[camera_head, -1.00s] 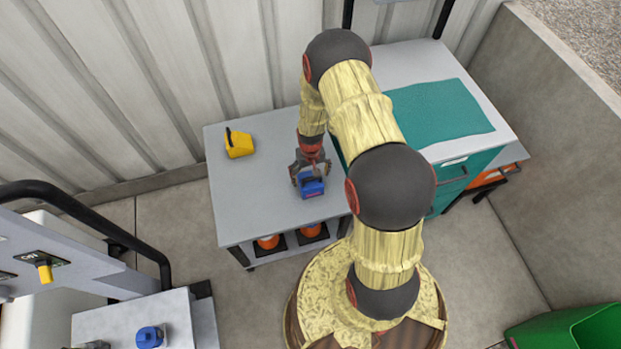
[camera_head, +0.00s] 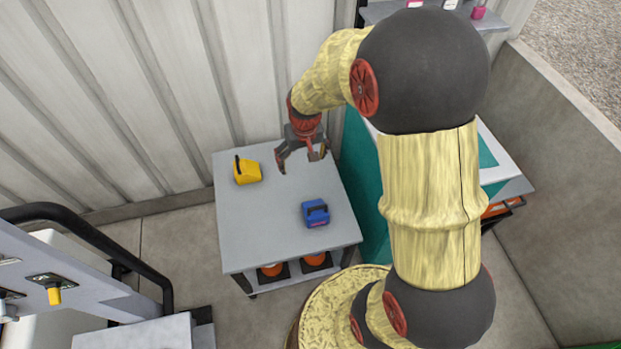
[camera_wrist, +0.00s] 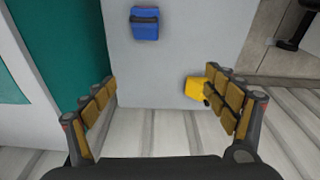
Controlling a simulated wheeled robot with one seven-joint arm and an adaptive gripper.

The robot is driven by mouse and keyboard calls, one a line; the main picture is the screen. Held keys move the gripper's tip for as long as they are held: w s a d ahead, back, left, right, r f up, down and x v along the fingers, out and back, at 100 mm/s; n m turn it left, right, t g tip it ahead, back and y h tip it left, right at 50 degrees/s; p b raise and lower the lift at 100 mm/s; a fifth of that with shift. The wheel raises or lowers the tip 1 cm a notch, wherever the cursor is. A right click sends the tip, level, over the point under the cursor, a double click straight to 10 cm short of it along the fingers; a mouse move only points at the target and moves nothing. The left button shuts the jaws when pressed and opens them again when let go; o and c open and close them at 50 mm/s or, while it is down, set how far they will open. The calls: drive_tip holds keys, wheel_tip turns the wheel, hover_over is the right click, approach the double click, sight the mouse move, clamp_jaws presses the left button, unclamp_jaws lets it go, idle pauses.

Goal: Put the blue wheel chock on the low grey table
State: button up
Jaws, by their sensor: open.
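The blue wheel chock (camera_head: 315,213) sits on the low grey table (camera_head: 262,225), right of the middle of its top. It also shows in the wrist view (camera_wrist: 145,24), at the top, beyond my fingertips. My gripper (camera_head: 303,160) is open and empty, above the table's back edge and apart from the chock. In the wrist view its two fingers (camera_wrist: 165,95) are spread wide with nothing between them.
A yellow chock-like block (camera_head: 247,171) stands on the table's back left, and it shows beside a finger in the wrist view (camera_wrist: 195,88). A teal cabinet (camera_head: 368,190) stands right of the table. Orange cones (camera_head: 314,259) sit on the lower shelf. A ribbed wall (camera_head: 160,100) is behind.

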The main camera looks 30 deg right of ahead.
drive_tip(key=s+a+r+n+t, duration=0.1)
drive_tip(key=s+a+r, duration=0.15)
drive_tip(key=r, duration=0.45)
drive_tip(key=s+a+r+t, duration=0.15)
drive_tip(key=s+r, duration=0.25)
drive_tip(key=r, duration=0.4)
drive_tip(key=s+a+r, duration=0.2)
drive_tip(key=s+r, duration=0.2)
drive_tip(key=s, duration=0.3)
drive_tip(key=s+a+r+n+t, duration=0.1)
drive_tip(key=s+a+r, duration=0.2)
drive_tip(key=s, duration=0.4)
drive_tip(key=shift+a+r, duration=0.2)
drive_tip(key=shift+r, duration=0.5)
drive_tip(key=shift+c, duration=1)
